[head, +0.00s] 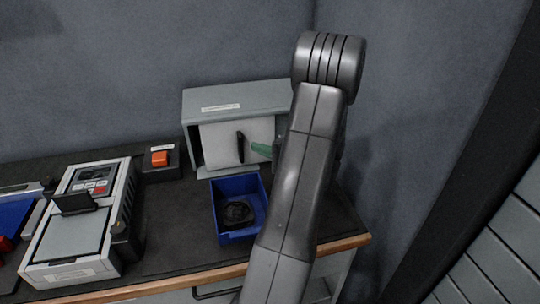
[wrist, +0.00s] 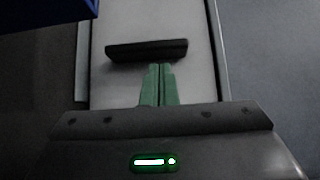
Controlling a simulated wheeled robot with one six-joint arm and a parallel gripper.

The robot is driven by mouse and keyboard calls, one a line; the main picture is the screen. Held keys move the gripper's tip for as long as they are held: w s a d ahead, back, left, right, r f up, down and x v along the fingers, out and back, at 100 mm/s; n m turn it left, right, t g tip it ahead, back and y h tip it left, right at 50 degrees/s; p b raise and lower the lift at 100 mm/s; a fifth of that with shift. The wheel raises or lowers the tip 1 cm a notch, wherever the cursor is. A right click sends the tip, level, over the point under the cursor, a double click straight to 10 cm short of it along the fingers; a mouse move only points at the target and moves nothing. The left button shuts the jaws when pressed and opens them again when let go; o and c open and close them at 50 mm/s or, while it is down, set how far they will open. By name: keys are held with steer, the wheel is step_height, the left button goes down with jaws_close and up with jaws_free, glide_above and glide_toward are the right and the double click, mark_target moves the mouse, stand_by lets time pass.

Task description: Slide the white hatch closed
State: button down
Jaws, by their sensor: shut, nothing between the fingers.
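The white hatch (head: 219,145) is a panel in the front of a grey cabinet (head: 236,98) with a label on top. A dark gap shows along the hatch's left edge; its right end is partly hidden behind my arm. A black bar handle (head: 240,147) stands upright on it, and the handle also shows in the wrist view (wrist: 147,49). My gripper (head: 256,148) has green fingers, shut and empty, just right of the handle. In the wrist view the fingertips (wrist: 160,66) are close to the handle's side; I cannot tell whether they touch.
A blue bin (head: 228,238) holding a black coil stands in front of the cabinet. An orange button box (head: 160,159) is to the left, and a grey device with a screen and keypad (head: 72,236) is further left. Walls stand behind and right.

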mark_target(240, 150)
steer(key=shift+x, duration=1.05)
steer(key=a+b, duration=0.2)
steer(key=s+a+b, duration=0.1)
steer(key=a+b, duration=0.1)
steer(key=shift+a+f, duration=0.15)
steer(key=shift+s+a, duration=0.1)
steer(key=shift+a, duration=0.2)
